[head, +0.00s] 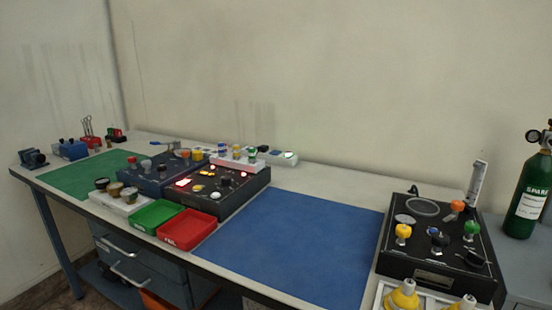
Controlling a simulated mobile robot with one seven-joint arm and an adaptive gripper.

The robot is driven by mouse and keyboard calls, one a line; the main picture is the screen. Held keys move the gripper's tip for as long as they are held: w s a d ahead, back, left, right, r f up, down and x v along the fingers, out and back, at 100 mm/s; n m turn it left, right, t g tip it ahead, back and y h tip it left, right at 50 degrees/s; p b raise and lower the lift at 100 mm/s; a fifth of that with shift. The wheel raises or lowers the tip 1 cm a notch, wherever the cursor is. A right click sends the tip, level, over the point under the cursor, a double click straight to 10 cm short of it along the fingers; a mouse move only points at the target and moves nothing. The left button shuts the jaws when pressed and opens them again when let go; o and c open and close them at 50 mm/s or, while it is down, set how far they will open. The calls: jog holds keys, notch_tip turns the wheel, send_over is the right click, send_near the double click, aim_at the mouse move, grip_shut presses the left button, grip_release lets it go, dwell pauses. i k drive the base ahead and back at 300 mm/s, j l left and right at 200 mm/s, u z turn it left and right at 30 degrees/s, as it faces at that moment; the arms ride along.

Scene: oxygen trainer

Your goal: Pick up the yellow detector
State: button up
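Several yellow things show in the head view, and I cannot tell for sure which is the yellow detector. A yellow cone-shaped item (402,298) stands in a white tray (376,300) at the bottom right, with a second yellow item (460,305) beside it, cut by the frame edge. A yellow knob (403,231) is on the black control box (432,268) behind the tray. Smaller yellow parts sit on the left panels, one of them a yellow-orange knob (196,154). My gripper is not in view.
A blue mat (300,245) lies bare in the middle of the bench. Red (188,230) and green (157,216) trays sit at its left, near the front edge. Black panel boxes stand behind them. A green cylinder (528,195) stands at the far right.

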aim_at(236, 148)
jog(key=j+z, duration=0.85)
jog(key=j, duration=0.2)
jog(key=j+z, duration=0.1)
jog(key=j, duration=0.3)
jog(key=k+j+z, duration=0.1)
jog(key=j, duration=0.3)
jog(key=k+j+z, duration=0.1)
jog(key=j, duration=0.3)
jog(key=k+j, duration=0.1)
jog(key=j, duration=0.7)
jog(key=k+j, duration=0.15)
jog(key=j, duration=0.25)
jog(key=i+j, duration=0.8)
jog(key=i, duration=0.55)
jog(key=l+z, duration=0.05)
